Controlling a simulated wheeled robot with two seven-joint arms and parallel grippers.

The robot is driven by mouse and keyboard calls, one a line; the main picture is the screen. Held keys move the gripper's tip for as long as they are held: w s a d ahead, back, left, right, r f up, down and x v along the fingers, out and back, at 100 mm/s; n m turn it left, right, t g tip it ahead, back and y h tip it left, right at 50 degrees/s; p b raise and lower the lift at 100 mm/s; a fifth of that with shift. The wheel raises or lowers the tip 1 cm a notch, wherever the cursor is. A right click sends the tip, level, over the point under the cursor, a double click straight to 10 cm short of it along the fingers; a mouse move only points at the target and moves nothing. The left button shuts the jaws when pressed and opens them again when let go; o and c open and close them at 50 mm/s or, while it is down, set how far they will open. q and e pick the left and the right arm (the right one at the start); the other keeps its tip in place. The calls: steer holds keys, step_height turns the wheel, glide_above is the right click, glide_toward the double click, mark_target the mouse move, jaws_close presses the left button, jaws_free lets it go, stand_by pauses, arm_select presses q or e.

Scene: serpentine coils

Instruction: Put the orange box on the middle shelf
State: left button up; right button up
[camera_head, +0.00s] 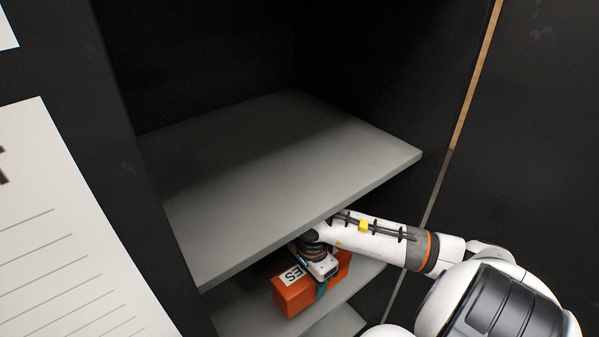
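The orange box (295,294), with a white label with black letters, is in the gap under the large upper grey shelf. It is over the middle shelf (248,320), and I cannot tell whether its underside touches that shelf. My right arm comes in from the right, under the upper shelf's edge. My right gripper (322,286) is at the box from above, with a teal finger against its near side. It looks shut on the box; the far finger is hidden. My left gripper is not in view.
The upper grey shelf (290,165) is empty and sits close above my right wrist. A lower shelf (343,323) shows at the bottom. Dark cabinet walls stand on both sides. A white lined sheet (70,235) is on the left panel.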

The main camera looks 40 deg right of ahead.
steer(key=w+f+p, duration=0.2)
steer(key=w+f, duration=0.1)
steer(key=shift+w+d, duration=0.15)
steer(key=shift+w, duration=0.15)
steer(key=f+p, duration=0.2)
steer(key=f, duration=0.1)
steer(key=shift+w+f, duration=0.2)
steer(key=shift+f, duration=0.25)
steer(key=shift+f, duration=0.1)
steer(key=o, duration=1.4)
